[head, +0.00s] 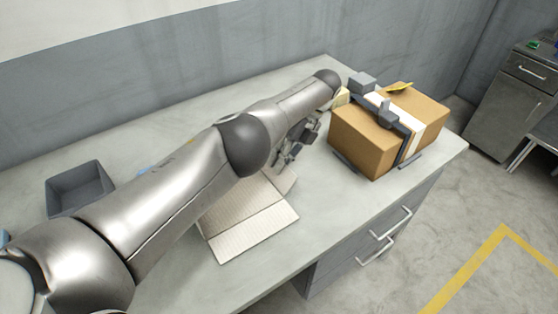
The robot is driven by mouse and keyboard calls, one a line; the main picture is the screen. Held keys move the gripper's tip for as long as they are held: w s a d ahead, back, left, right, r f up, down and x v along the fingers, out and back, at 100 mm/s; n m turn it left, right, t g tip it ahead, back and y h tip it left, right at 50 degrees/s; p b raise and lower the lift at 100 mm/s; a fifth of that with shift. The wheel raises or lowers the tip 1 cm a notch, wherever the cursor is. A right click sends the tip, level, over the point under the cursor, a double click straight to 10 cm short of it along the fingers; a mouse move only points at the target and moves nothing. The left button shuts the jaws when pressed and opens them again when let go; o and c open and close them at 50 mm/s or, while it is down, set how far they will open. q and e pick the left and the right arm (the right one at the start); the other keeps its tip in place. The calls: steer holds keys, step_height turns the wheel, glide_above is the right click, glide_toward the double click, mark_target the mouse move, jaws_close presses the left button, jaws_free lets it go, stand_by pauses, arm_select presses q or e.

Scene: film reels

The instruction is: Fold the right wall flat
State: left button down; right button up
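A cream, partly unfolded carton (253,228) lies on the grey worktop, with one panel flat toward the front edge. A short panel at its right side (284,181), which looks like the right wall, appears raised or tilted; its exact angle is unclear. My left arm crosses over the carton and hides its back and left parts. My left gripper (289,149) points down just behind and above the right-side panel. Its fingers are dark and small, so I cannot tell whether they are open or touching the panel. My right gripper is out of view.
A brown strapped box (362,143) stands on the worktop (318,205) to the right of the carton, close to my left gripper. A grey open bin (78,189) stands at the left. The worktop's front edge is close to the carton; drawers are below.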

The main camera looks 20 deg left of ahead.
arm_select(q)
steer(key=c, duration=1.7)
jaws_free()
